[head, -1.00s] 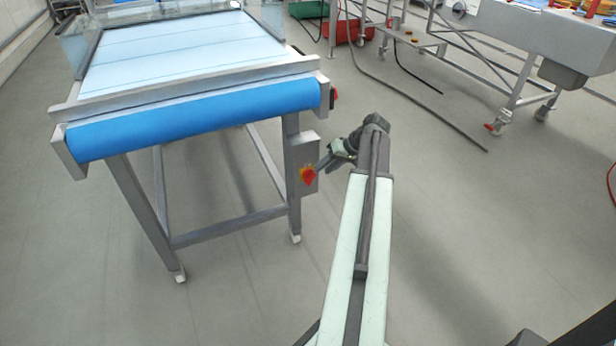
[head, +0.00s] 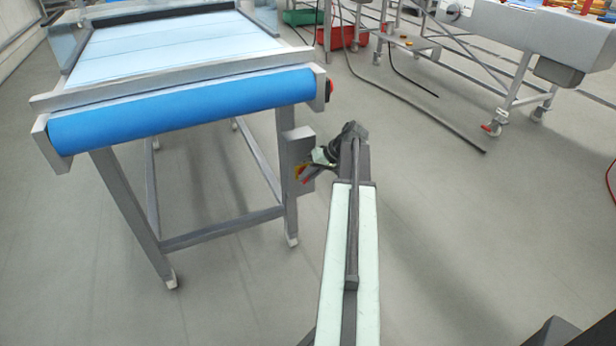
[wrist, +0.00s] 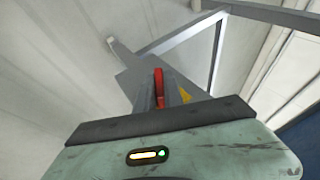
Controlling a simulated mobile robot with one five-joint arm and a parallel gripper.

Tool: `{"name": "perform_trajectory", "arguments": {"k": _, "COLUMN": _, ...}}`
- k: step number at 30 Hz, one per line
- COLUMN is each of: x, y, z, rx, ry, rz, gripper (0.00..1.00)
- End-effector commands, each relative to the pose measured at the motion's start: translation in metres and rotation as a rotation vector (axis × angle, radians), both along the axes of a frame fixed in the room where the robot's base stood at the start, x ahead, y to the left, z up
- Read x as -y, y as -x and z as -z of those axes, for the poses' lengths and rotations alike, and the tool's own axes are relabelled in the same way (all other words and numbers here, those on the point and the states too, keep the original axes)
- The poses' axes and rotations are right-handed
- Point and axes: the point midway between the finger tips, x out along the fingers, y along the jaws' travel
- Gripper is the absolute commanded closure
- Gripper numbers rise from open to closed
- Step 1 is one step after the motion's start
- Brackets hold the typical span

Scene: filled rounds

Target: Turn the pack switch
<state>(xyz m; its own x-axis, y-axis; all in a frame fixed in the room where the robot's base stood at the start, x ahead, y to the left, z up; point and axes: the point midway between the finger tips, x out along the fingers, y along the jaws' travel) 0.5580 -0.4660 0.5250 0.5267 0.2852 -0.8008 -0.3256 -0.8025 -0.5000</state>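The pack switch is a red handle (wrist: 159,86) on a yellow plate (head: 298,171), on the front of a grey box (head: 297,147) fixed to the conveyor's right front leg. My gripper (head: 308,173) is at the switch and partly hides it in the head view. In the wrist view my gripper's two grey fingers (wrist: 159,98) stand on either side of the red handle, close against it, and look shut on it. The yellow plate (wrist: 185,95) shows just right of the fingers. The handle's exact angle is hard to read.
The conveyor (head: 180,112) with its blue roller end stands at left, above the switch box. A second red button (head: 329,90) is on its right side. A steel machine on castors (head: 500,70) stands at back right.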

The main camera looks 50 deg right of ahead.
Motion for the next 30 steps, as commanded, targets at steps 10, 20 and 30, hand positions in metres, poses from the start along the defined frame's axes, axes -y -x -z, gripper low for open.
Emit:
{"name": "perform_trajectory", "arguments": {"k": 10, "x": -0.0026, "y": 0.0006, "z": -0.0023, "rx": -0.033, "ry": 0.087, "rz": 0.001, "gripper": 1.0}}
{"name": "perform_trajectory", "arguments": {"k": 20, "x": -0.0044, "y": 0.0004, "z": -0.0014, "rx": -0.119, "ry": 0.299, "rz": -0.002, "gripper": 1.0}}
{"name": "perform_trajectory", "arguments": {"k": 30, "x": -0.0046, "y": -0.0002, "z": 0.0001, "rx": -0.186, "ry": 0.458, "rz": -0.002, "gripper": 1.0}}
